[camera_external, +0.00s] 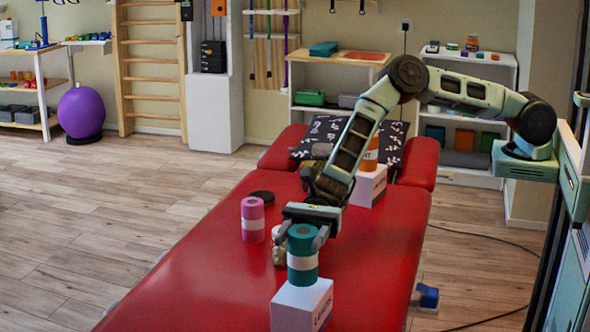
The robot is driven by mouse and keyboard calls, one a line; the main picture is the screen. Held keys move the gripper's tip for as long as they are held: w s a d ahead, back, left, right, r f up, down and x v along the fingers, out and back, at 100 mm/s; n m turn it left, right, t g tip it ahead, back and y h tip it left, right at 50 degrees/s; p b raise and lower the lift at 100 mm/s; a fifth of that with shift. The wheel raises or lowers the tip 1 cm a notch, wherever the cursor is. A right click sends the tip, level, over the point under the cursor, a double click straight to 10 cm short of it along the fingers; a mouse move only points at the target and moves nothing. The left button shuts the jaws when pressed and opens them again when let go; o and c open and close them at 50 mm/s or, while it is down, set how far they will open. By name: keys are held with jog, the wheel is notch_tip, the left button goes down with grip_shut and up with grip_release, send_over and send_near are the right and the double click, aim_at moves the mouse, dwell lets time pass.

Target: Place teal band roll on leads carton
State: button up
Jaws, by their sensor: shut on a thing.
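The teal band roll (302,273), with a white band around its middle, stands upright near the front of the red treatment table. My gripper (303,238) comes down from above and is shut on its upper part. The roll is at the top of a white carton (298,309) with dark lettering on its side, which I take for the leads carton. The lettering is hard to read. The roll's lower end overlaps the carton's top in this view; I cannot tell whether it touches.
A pink roll (252,219) and a dark disc (262,197) are on the red table (205,275) to the left. A small cream object (279,252) is close behind the teal roll. An orange roll (371,155) is at another white carton (371,187) farther back.

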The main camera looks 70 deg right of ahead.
jog(key=shift+f, duration=1.25)
jog(key=shift+f, duration=0.15)
jog(key=o, duration=1.2)
jog(key=shift+c, duration=0.2)
jog(key=shift+d, duration=0.15)
jog(key=d+b, duration=0.1)
jog(key=d, duration=1)
jog(key=shift+d, duration=0.4)
